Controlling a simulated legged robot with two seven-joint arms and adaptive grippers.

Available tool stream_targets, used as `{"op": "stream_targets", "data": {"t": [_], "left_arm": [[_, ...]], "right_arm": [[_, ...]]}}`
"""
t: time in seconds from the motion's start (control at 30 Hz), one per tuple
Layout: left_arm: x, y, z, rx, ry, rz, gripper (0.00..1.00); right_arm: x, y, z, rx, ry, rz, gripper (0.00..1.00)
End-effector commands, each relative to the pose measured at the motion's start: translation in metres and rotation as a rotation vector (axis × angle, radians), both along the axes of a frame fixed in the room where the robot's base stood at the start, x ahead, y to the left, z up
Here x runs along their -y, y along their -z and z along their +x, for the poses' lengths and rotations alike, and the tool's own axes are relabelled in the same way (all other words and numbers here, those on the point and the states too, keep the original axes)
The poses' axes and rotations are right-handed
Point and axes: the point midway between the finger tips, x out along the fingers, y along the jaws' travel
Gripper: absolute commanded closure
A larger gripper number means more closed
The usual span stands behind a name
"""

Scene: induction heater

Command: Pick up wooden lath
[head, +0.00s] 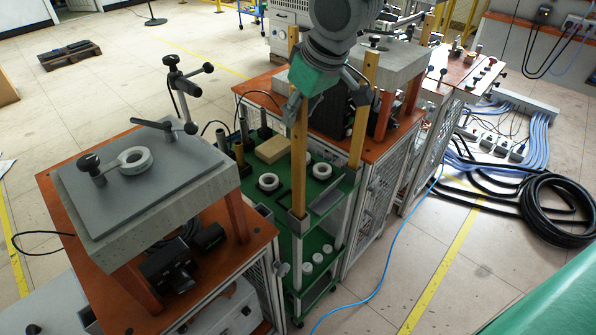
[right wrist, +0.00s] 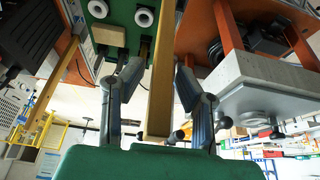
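A wooden lath (head: 300,165) stands upright at the front corner of the green shelf cart. A second upright lath (head: 360,125) stands to its right. My right gripper (head: 328,100) has come down from above at the upper part of the laths and partly hides the left one. In the right wrist view, one lath (right wrist: 159,95) runs between the two fingers of my right gripper (right wrist: 159,75). The fingers are spread, with a visible gap on each side of it. My left gripper is not in view.
The green cart (head: 262,198) holds white rings and a wooden block (head: 272,149). A workbench with a stone slab (head: 150,200) is at left, and another bench (head: 268,82) is behind. A blue cable (head: 385,280) and black hose coils (head: 560,205) lie on the floor at right.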

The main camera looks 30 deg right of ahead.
Motion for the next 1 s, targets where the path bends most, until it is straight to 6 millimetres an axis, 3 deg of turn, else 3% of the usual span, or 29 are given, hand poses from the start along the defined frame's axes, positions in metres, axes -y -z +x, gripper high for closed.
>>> {"op": "stream_targets", "data": {"t": [0.03,0.07,0.47,0.8,1.0], "left_arm": [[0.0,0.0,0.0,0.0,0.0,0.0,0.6],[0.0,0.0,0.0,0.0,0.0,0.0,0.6],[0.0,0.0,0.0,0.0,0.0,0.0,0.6],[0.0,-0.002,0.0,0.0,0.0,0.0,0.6],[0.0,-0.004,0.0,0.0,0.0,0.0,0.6]], "right_arm": [[0.0,0.0,0.0,0.0,0.0,0.0,0.94],[0.0,0.0,0.0,0.0,0.0,0.0,1.0],[0.0,-0.005,0.002,0.002,0.001,0.001,1.0],[0.0,-0.07,0.002,0.007,0.001,0.002,1.0],[0.0,-0.097,0.002,0.002,0.001,0.001,1.0]]}}
